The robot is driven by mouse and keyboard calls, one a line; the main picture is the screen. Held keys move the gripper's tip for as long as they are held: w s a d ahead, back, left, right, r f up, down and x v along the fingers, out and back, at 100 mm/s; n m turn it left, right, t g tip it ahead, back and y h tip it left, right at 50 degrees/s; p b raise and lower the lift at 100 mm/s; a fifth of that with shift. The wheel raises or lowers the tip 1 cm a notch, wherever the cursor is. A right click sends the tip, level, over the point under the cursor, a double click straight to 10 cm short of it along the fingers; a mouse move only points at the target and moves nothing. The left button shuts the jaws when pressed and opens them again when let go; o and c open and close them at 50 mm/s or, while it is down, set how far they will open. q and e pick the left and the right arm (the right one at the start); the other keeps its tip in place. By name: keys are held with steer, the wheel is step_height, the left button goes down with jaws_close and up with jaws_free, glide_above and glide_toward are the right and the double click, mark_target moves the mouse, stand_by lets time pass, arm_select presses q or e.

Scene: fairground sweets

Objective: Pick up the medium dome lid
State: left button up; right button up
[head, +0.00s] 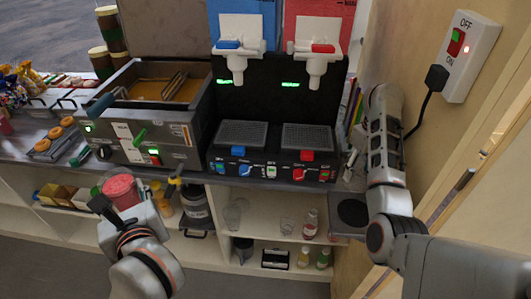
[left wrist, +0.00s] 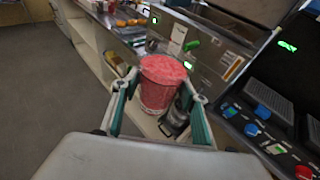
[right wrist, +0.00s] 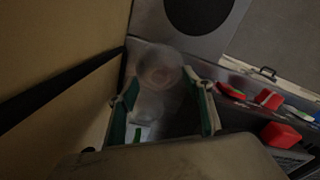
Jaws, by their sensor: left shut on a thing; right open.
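My left gripper (head: 136,196) is shut on a clear cup of red slush (head: 120,187). It holds the cup upright in front of the counter, and the cup fills the space between its fingers in the left wrist view (left wrist: 160,85). My right gripper (right wrist: 160,92) is open and points down near the wall. A clear, round, dome-like thing (right wrist: 158,70) shows at its fingertips, faint and blurred. I cannot tell whether it is the medium dome lid or a stack of lids, or whether the fingers touch it. My right fingers are not clear in the head view.
The two-tap slush machine (head: 270,150) stands close beside my right gripper, the wall (head: 420,60) on its other side. A round black plate (head: 352,213) is at the counter's right end. A fryer-like appliance (head: 150,110) stands left. Cups and bottles fill the shelf (head: 270,238) below.

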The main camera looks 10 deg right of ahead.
steer(key=shift+s+f, duration=0.1)
steer(key=shift+f, duration=0.05)
steer(key=c, duration=1.3)
steer(key=shift+s+f, duration=0.15)
